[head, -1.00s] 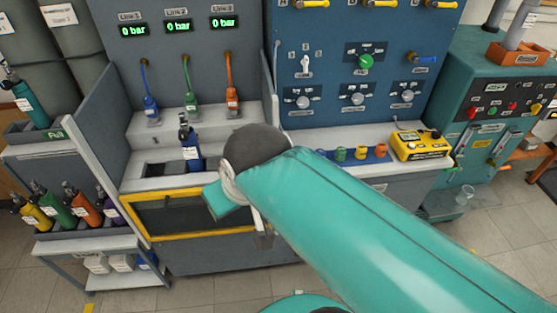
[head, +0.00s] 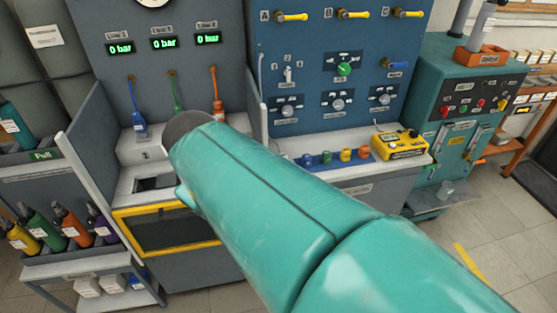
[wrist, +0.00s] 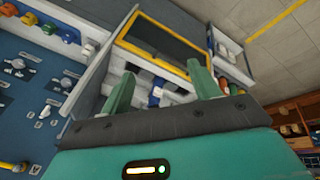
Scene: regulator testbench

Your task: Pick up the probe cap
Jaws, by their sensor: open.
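I cannot tell for sure which thing is the probe cap. Several small coloured caps stand in a row on the bench ledge: blue (head: 307,160), green (head: 326,157), yellow (head: 346,155) and orange (head: 363,153). The row also shows at the upper left of the wrist view, with the blue cap (wrist: 69,38) nearest the fingers. My gripper (wrist: 162,72) is open, its green fingers apart with nothing held between them. It is well away from the caps, pointing toward the bay with the yellow-framed window. In the head view my arm hides the gripper.
A yellow box (head: 400,147) stands right of the caps. The yellow-framed window (head: 170,230) is below the bay. Gas bottles stand in a rack (head: 75,262) at left. A side panel (head: 88,150) borders the bay. Floor is open at lower right.

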